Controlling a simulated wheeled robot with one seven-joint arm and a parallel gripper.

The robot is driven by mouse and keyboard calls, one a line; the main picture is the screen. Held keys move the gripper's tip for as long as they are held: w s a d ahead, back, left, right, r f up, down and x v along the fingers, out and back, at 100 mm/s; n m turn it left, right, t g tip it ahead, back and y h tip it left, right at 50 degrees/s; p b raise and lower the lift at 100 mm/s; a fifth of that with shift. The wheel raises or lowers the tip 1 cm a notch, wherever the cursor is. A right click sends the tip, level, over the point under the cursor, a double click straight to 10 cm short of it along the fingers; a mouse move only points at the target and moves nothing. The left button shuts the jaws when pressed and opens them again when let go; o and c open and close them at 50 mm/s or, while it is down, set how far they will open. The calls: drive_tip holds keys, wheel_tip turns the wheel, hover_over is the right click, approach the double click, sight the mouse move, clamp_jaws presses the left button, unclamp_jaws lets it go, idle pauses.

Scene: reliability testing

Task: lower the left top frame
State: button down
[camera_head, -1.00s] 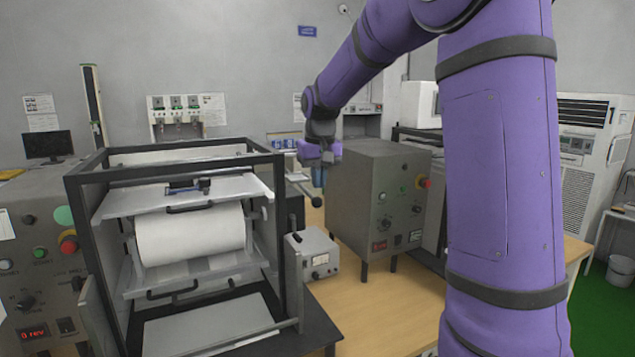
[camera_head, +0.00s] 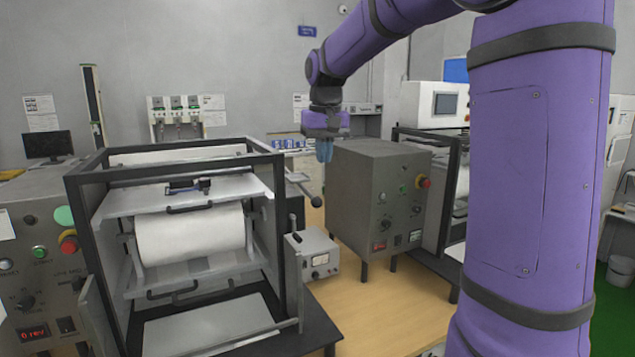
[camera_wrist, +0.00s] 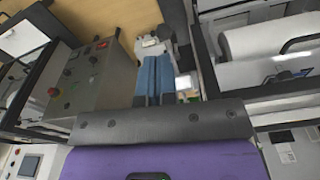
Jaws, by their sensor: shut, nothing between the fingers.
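The left machine has a black open frame (camera_head: 281,215) around a white roll (camera_head: 190,236). Its top frame (camera_head: 232,188) is a light metal plate with a black handle, above the roll and below the black upper bars. A lower plate with another handle sits under the roll. My gripper (camera_head: 325,152) is shut and empty, up in the air to the right of the machine, near the grey control box. In the wrist view its blue fingers (camera_wrist: 153,78) lie side by side, with part of the machine's roll (camera_wrist: 270,38) at upper right.
A grey control box (camera_head: 372,195) with knobs and a red button stands right of the machine. A small grey meter box (camera_head: 316,255) sits between them. A second framed machine stands behind at right. The wooden table (camera_head: 385,305) is bare in front.

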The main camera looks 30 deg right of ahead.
drive_tip(key=shift+s+a+r, duration=0.1)
drive_tip(key=shift+r, duration=1.1)
drive_tip(key=shift+s+r, duration=0.1)
drive_tip(key=shift+r, duration=1.1)
drive_tip(key=shift+s, duration=0.1)
drive_tip(key=s+a+f+n+t, duration=0.1)
drive_tip(key=s+a+f, duration=0.2)
drive_tip(key=s, duration=0.5)
drive_tip(key=s+a+f+n+t, duration=0.1)
drive_tip(key=s+a+f, duration=0.2)
drive_tip(key=s, duration=0.6)
drive_tip(key=s+a+f+n+t, duration=0.1)
drive_tip(key=s+a+f, duration=0.3)
drive_tip(key=s, duration=0.5)
drive_tip(key=shift+a+t, duration=0.6)
drive_tip(key=shift+a, duration=0.3)
drive_tip(key=shift+f, duration=0.1)
